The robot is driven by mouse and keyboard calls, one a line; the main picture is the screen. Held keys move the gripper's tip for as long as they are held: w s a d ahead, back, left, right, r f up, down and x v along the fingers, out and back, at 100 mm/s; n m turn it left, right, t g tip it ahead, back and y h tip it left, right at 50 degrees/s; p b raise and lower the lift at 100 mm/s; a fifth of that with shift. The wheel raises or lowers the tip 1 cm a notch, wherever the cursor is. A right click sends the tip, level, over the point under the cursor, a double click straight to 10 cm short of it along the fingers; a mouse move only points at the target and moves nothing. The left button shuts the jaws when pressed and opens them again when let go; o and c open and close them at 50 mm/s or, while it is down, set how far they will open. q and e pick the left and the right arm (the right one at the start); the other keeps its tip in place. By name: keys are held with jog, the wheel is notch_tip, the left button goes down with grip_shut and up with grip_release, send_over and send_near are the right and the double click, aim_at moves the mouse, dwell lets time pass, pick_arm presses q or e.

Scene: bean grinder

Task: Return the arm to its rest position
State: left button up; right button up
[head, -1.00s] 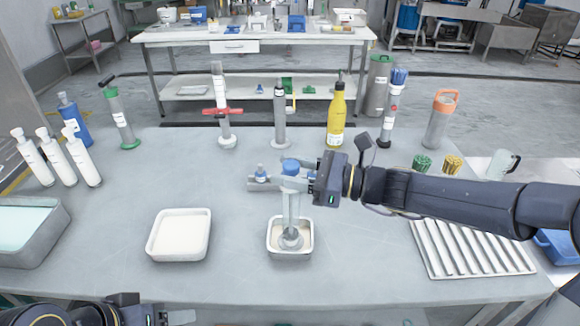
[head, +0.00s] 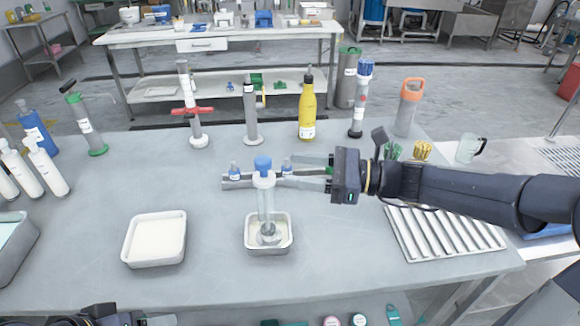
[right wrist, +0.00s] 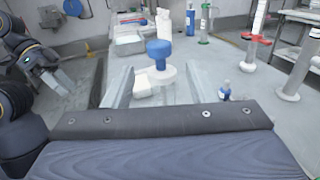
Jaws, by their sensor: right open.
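My right gripper (head: 308,177) is open over the middle of the table, just right of a clear grinder with a blue knob (head: 263,164). The grinder stands upright in a small white tray (head: 254,246), apart from the fingers in the head view. In the right wrist view the blue knob (right wrist: 158,50) shows between and beyond the two open fingers (right wrist: 153,90). My left gripper (head: 120,318) is only partly in view at the bottom left edge of the head view; its jaws cannot be made out there.
A white tray of pale material (head: 156,238) lies to the left. A grey holder with small blue-capped bottles (head: 235,174) lies behind the grinder. A ribbed rack (head: 446,234) is under my right forearm. Tall bottles, including a yellow one (head: 307,108), line the back edge.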

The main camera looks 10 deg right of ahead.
dwell(0.3)
jog(key=s+d+f+n+g+h+p, duration=0.25)
jog(key=s+n+h, duration=0.35)
jog(key=s+n, duration=0.55)
jog(key=s+d+f+n+t+h+p, duration=0.3)
jog(key=s+d+n+h, duration=0.4)
jog(key=s+d, duration=0.3)
jog(key=shift+s+d+f+n+h, duration=0.3)
jog(key=shift+s+d+f+n, duration=0.1)
jog(key=shift+n, duration=0.15)
